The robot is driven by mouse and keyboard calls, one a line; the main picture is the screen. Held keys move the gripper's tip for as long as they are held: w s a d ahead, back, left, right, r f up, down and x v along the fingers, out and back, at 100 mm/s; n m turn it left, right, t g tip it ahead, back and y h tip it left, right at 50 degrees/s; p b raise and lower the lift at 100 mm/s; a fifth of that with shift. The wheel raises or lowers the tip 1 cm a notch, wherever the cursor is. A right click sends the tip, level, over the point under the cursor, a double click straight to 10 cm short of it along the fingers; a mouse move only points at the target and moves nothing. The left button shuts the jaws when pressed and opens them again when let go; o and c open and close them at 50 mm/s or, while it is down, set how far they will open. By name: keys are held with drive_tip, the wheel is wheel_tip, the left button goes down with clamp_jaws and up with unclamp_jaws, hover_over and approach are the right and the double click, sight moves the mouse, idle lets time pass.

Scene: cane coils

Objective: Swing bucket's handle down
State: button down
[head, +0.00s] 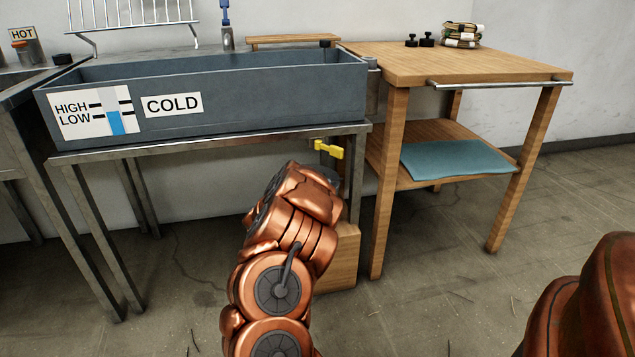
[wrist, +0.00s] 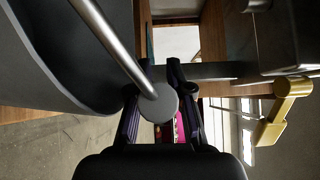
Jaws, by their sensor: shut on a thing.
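The bucket (wrist: 45,75) shows in the wrist view as a dark grey curved body at the left. A bright metal rod, which looks like its handle (wrist: 112,40), slants down from the top to a round grey end between my fingers. My gripper (wrist: 158,80) is closed around that handle, close beside the bucket's wall. In the head view my arm hides the gripper and most of the bucket; only a little grey rim (head: 327,173) shows behind the arm, under the trough's right end.
A wooden block (head: 342,262) stands on the floor behind my arm. A yellow lever (head: 328,149) sticks out beneath the COLD trough (head: 250,92) and shows in the wrist view (wrist: 270,122). The wooden table (head: 470,62) stands close on the right, with a blue cloth (head: 455,160) on its shelf.

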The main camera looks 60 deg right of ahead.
idle(0.3)
drive_tip(key=c, duration=1.1)
unclamp_jaws()
drive_tip(key=w+a, duration=0.1)
drive_tip(key=a, duration=1.1)
drive_tip(key=shift+w+f, duration=0.1)
